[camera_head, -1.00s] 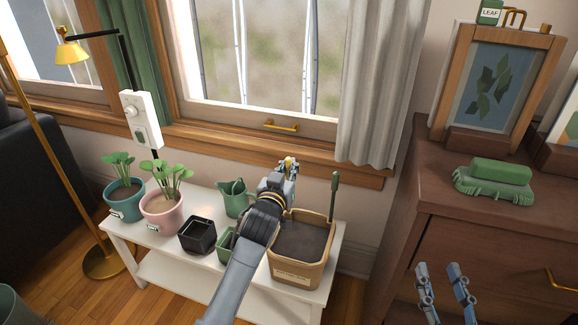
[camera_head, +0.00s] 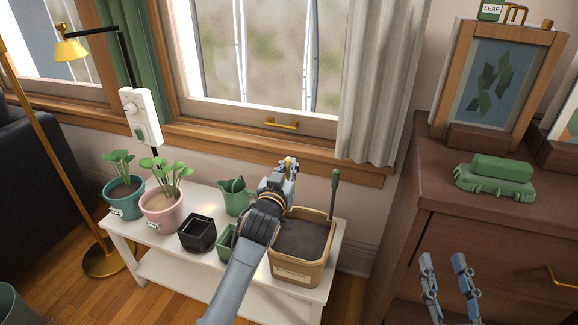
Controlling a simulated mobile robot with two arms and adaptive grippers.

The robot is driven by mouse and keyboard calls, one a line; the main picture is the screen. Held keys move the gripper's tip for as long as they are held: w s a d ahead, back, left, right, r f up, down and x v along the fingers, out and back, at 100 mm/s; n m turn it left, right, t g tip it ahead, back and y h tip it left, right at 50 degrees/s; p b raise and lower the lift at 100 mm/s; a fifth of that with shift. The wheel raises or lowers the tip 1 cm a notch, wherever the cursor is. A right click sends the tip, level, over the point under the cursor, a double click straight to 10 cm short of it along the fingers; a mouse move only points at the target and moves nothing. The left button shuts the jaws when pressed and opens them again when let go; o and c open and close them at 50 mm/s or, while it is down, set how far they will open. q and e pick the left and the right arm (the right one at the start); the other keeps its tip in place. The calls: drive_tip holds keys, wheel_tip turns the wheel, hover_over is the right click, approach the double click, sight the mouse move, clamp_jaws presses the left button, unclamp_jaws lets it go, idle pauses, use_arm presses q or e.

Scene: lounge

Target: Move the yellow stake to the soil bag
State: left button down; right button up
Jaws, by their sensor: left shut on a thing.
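My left gripper (camera_head: 287,168) reaches over the white bench from below and points toward the window. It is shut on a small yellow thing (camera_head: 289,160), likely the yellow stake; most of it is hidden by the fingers. The soil bag (camera_head: 296,271) is a tan, open-topped bag of dark soil with a label on its front, at the right end of the bench. My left gripper appears above and behind its left side, apart from it. My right gripper (camera_head: 446,268) is open and empty before the brown dresser.
The white bench (camera_head: 178,263) also holds two potted plants (camera_head: 123,197) (camera_head: 163,209), a black pot (camera_head: 197,234), a green pot (camera_head: 227,241) and a green watering can (camera_head: 234,196). A green-handled tool (camera_head: 335,192) stands upright at the soil bag's back right. The dresser (camera_head: 447,212) is at right.

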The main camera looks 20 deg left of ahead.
use_arm(q)
drive_tip(key=shift+f, duration=0.15)
use_arm(e)
drive_tip(key=shift+r, duration=0.15)
use_arm(q)
drive_tip(key=shift+a+f, duration=0.1)
drive_tip(key=shift+f, duration=0.05)
drive_tip(key=c, duration=1.3)
unclamp_jaws()
use_arm(e)
drive_tip(key=shift+s+a+r+t, duration=0.1)
drive_tip(key=shift+r+t, duration=0.3)
drive_tip(key=shift+r, duration=0.05)
